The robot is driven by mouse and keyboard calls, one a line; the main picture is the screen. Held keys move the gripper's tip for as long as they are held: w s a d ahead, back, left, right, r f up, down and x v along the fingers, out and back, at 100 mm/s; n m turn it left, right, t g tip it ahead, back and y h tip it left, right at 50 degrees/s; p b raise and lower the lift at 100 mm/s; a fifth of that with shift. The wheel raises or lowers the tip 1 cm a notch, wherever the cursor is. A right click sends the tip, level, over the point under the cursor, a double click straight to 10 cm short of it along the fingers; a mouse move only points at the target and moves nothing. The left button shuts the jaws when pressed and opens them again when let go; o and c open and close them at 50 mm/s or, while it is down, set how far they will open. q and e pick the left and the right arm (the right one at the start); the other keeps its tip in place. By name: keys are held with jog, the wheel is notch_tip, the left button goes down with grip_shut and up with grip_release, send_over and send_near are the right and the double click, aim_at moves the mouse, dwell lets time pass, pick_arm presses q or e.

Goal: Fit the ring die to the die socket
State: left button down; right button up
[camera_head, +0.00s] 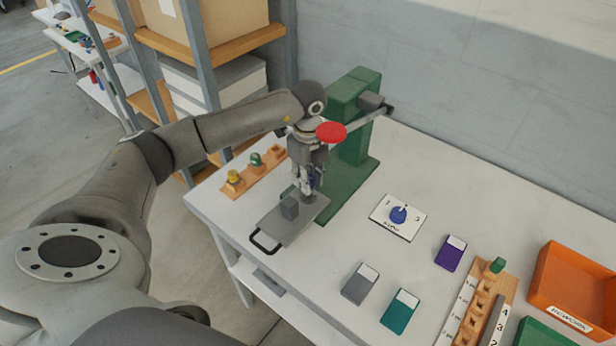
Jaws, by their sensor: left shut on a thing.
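My left gripper (309,190) reaches down in front of the green press (352,165), fingers pointing at the grey sliding plate (292,226). It is shut on a small part at its fingertips, which I take to be the ring die (308,199); the fingers mostly hide it. The part is just above or touching the plate; I cannot tell which. A dark grey block (289,208) stands on the plate, left of the fingertips. I cannot make out the die socket, which the gripper may cover. My right gripper is not in view.
A wooden rack (254,173) with a yellow and a green piece lies behind left. A dial plate (398,215), purple (451,254), grey (360,285) and teal (399,312) boxes, a numbered wooden rack (474,310) and an orange bin (575,285) are to the right.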

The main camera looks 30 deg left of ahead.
pick_arm(q)
jog(key=shift+f+b, duration=0.75)
jog(key=shift+f, duration=0.35)
dwell(0.3)
jog(key=c, duration=1.1)
grip_release()
jog(key=shift+c, duration=0.2)
jog(key=shift+r, duration=0.15)
jog(key=shift+r+p, duration=1.85)
jog(key=shift+r, duration=0.6)
